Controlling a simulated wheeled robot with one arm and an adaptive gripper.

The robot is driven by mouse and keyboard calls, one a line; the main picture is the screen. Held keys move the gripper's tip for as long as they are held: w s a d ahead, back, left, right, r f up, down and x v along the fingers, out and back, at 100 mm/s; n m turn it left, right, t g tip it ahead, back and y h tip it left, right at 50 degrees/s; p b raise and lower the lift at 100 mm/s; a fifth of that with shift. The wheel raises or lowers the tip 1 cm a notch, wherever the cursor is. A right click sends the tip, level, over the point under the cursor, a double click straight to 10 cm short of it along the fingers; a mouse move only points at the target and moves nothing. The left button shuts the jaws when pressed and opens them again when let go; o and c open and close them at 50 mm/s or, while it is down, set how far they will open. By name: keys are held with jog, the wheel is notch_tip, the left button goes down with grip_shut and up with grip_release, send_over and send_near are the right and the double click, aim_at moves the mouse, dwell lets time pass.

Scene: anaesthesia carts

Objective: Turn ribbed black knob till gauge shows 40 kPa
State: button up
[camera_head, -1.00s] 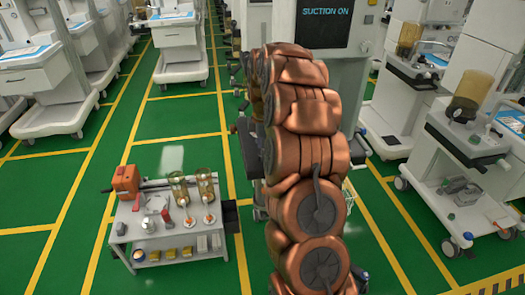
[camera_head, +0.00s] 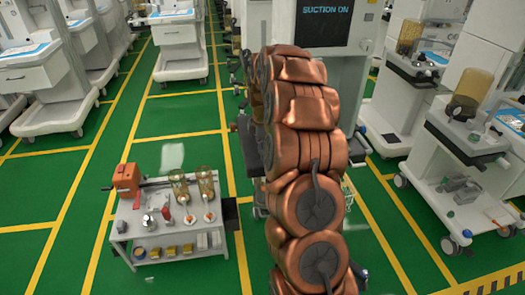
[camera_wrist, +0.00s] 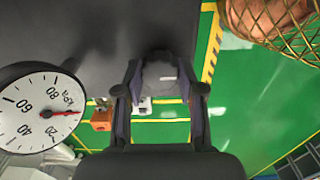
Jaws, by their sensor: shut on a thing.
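The round white gauge (camera_wrist: 38,108) is at the left of the wrist view, with its black kPa scale turned on its side. Its red needle points right, near the low end and away from the 40 mark. My gripper (camera_wrist: 160,74) is beside the gauge, its two fingers around the black knob (camera_wrist: 160,65) against a dark grey panel. The knob is dim and mostly hidden between the fingers; its ribs cannot be made out. In the head view my copper arm hides the gripper, the knob and the gauge.
A machine with a "SUCTION ON" screen (camera_head: 325,22) stands behind my arm. A low grey table (camera_head: 170,228) with jars and an orange device stands at the left. Green floor is open between carts.

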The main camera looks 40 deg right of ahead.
jog(key=shift+b, duration=0.3)
jog(key=shift+f+m+b, duration=0.15)
jog(key=shift+m+b, duration=0.4)
jog(key=shift+m, duration=0.25)
jog(key=shift+m+b, duration=0.95)
jog(key=shift+m, duration=0.25)
jog(key=m+b, duration=0.3)
jog(key=m, duration=0.3)
jog(key=shift+b, duration=0.35)
jog(key=m+b, duration=0.2)
jog(key=m, duration=0.3)
jog(key=shift+m, duration=0.4)
jog(key=m+b, duration=0.2)
jog(key=m, duration=0.3)
jog(key=shift+r+m, duration=0.2)
jog(key=shift+m, duration=0.2)
jog(key=o, duration=1.1)
